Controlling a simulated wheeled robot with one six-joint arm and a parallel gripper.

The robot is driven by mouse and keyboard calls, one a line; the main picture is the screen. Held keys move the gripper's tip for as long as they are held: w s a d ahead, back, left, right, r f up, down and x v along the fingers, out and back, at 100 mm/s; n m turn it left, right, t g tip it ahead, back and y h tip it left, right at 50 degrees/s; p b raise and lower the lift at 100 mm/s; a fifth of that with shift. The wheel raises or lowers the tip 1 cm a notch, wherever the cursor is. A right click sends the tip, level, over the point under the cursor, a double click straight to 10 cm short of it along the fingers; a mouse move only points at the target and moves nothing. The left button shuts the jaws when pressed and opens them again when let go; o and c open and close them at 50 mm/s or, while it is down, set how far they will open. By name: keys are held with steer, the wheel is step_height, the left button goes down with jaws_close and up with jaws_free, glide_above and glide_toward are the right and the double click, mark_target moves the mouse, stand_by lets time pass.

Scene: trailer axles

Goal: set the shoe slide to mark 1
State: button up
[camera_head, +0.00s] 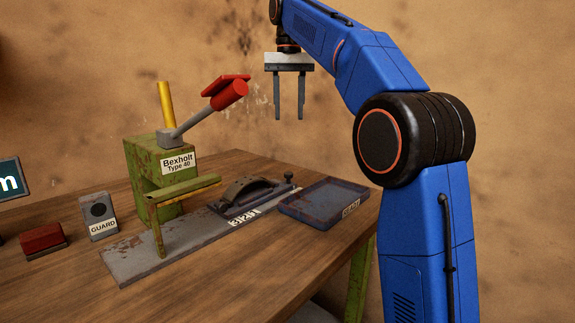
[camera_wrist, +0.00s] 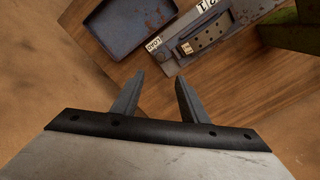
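The shoe slide (camera_head: 246,194) is a dark blue-grey plate with a curved shoe on top and a small knob at its right end. It sits on a long grey rusty base plate (camera_head: 150,252) on the table. A white mark strip (camera_head: 243,217) with black digits lies along the plate's front edge; I cannot tell which mark the slide stands at. In the wrist view the slide (camera_wrist: 207,37) is at the upper right, beyond my fingertips. My gripper (camera_head: 289,112) is open and empty, pointing down, high above the table; its fingers also show in the wrist view (camera_wrist: 160,85).
A green press (camera_head: 140,165) labelled Bexholt Type 40 has a raised red-ended lever (camera_head: 205,112) and a yellow post. A green bar stands over the plate's left part. A blue tray (camera_head: 322,203) lies right of the slide. A GUARD box (camera_head: 98,216) and red block (camera_head: 42,238) stand left.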

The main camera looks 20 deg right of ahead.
mark_target(288, 173)
step_height(288, 173, down, 17)
steer(key=shift+f, duration=0.2)
stand_by(0.6)
steer(key=shift+c, duration=0.2)
jaws_close()
